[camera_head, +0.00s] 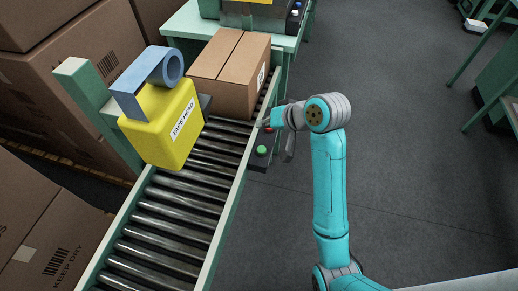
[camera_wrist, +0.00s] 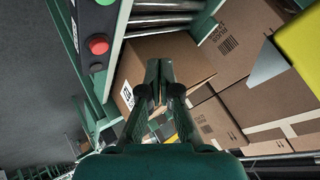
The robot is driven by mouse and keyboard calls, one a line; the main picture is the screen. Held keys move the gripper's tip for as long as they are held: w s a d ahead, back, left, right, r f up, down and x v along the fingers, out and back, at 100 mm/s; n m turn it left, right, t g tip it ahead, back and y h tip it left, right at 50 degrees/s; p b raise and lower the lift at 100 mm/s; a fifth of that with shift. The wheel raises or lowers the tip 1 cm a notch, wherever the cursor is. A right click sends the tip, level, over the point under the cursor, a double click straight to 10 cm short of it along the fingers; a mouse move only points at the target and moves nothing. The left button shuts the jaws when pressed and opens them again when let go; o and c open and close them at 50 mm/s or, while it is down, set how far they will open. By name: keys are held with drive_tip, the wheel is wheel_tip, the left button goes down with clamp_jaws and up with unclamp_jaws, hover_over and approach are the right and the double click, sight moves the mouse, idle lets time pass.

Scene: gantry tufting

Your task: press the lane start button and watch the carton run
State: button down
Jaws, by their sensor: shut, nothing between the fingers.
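A brown carton (camera_head: 225,85) sits on the roller lane (camera_head: 170,225), just beyond the yellow tape head (camera_head: 165,130). It also shows behind my fingers in the wrist view (camera_wrist: 190,62). A dark button box on the lane's right side carries a green button (camera_head: 262,151) and a red button (camera_head: 268,128). In the wrist view the red button (camera_wrist: 98,46) is at upper left, and the green button (camera_wrist: 105,2) is cut by the top edge. My gripper (camera_head: 263,122) is shut and empty beside the lane rail, close to the red button; I cannot tell whether it touches anything.
Large stacked cartons (camera_head: 75,75) fill the left side. A green table (camera_head: 195,25) with a machine stands beyond the carton. Grey floor (camera_head: 410,130) is open on the right, with green furniture (camera_head: 500,75) at the far right.

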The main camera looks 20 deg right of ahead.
sight(263, 150)
drive_tip(key=shift+f, duration=4.4)
drive_tip(key=shift+f, duration=0.15)
drive_tip(key=shift+f, duration=0.25)
